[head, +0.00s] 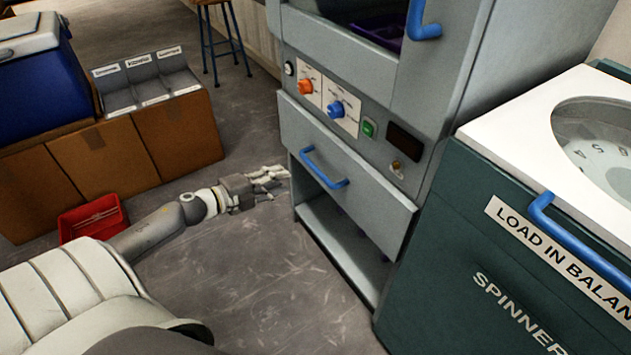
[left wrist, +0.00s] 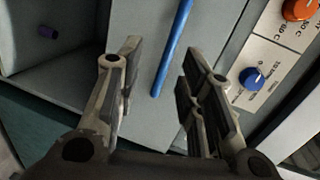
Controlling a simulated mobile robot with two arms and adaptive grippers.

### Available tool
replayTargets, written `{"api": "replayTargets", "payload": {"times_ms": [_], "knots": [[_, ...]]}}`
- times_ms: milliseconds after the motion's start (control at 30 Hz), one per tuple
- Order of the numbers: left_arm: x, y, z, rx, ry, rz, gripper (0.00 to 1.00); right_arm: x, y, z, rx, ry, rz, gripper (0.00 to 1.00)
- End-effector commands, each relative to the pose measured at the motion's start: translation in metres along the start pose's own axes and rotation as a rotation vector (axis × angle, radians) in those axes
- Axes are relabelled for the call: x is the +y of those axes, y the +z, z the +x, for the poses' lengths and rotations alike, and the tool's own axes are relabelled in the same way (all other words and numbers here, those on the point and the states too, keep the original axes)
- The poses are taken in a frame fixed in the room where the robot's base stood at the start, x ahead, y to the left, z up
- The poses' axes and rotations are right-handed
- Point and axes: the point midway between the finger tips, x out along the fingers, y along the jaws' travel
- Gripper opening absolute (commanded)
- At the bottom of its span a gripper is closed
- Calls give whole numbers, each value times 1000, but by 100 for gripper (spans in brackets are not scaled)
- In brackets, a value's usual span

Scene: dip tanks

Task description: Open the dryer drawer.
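The dryer is a grey cabinet with a control panel. Its drawer front (head: 365,198) is a grey panel below the knobs and looks closed against the cabinet. A blue bar handle (head: 324,168) is fixed across the drawer front. My left gripper (head: 278,180) is just left of the handle in the head view. In the left wrist view my left gripper (left wrist: 155,85) is open, and the blue handle (left wrist: 172,50) shows between its fingers, with gaps on both sides. I cannot tell how far ahead of the fingertips the handle is. My right gripper is not in view.
The dryer's orange knob (head: 306,87) and blue knob (head: 336,109) are above the drawer. An open shelf (head: 338,245) is below it. A green spinner (head: 470,250) stands close on the right. A red crate (head: 92,217) and cardboard boxes (head: 180,135) are at left.

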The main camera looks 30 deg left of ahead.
Motion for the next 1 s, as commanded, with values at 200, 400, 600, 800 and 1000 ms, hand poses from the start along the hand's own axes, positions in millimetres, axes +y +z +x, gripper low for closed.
{"api": "replayTargets", "payload": {"times_ms": [200,400,600,800,1000], "knots": [[-14,-13,6,62,-15,87,35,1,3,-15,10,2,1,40],[-16,-14,21,64,-17,89,35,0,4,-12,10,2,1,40],[-16,-15,47,62,-18,88,35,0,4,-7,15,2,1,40],[-16,-17,72,61,-18,86,35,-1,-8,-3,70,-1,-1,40],[-16,-18,95,61,-17,86,35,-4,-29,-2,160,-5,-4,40]]}}
